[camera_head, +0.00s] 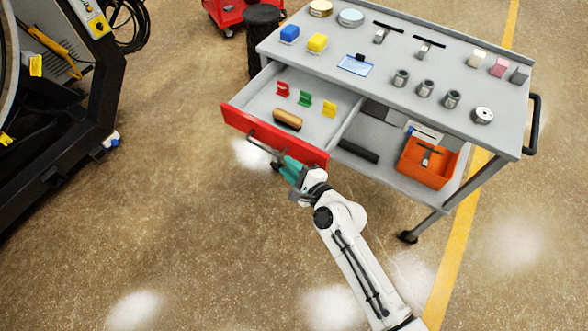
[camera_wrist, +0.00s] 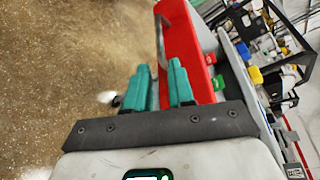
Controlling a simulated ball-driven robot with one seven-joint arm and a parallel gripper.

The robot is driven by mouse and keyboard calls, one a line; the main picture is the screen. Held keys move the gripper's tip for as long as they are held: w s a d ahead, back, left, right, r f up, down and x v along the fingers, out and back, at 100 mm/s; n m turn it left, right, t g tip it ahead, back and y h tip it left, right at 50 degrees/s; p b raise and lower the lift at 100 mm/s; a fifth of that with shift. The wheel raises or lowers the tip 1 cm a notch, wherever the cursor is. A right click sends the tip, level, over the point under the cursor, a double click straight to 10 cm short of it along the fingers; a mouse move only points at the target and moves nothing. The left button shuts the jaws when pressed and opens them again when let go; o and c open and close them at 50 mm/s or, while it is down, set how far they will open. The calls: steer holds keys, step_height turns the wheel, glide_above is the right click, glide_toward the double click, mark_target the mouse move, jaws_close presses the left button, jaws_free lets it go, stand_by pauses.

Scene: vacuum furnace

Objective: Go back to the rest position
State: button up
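My gripper (camera_head: 281,165) is at the near-right end of the handle (camera_head: 262,147) of an open drawer with a red front (camera_head: 300,150). In the wrist view my gripper (camera_wrist: 159,78) has its two teal fingers apart, with a gap between them. The thin grey handle (camera_wrist: 160,35) runs down towards that gap, beside the red drawer front (camera_wrist: 184,45). I cannot tell whether a finger touches the handle. My white arm reaches up from the lower right in the head view.
The grey cart (camera_head: 440,60) carries blocks, cylinders and tools on top. The open drawer holds red, green and yellow pieces and a brown roll (camera_head: 288,119). An orange bin (camera_head: 428,160) sits on the lower shelf. A black machine (camera_head: 60,100) stands left. Floor in front is clear.

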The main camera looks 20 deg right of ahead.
steer(key=shift+v, duration=0.95)
steer(key=s+d+n+g+h, duration=0.1)
steer(key=s+d+n+g, duration=0.2)
steer(key=s+n, duration=0.4)
steer(key=s+d+r+n+g+h, duration=0.1)
steer(key=s+d+n+g, duration=0.3)
steer(key=s, duration=0.9)
steer(key=s+d+n+g+h, duration=0.2)
steer(key=s+d+n+g, duration=0.2)
steer(key=s+n+g, duration=0.3)
steer(key=s+n, duration=0.2)
steer(key=s, duration=0.1)
steer(key=shift+s+d+r+n+h, duration=0.2)
steer(key=shift+s+r+n+h, duration=0.1)
steer(key=shift+r+h, duration=0.1)
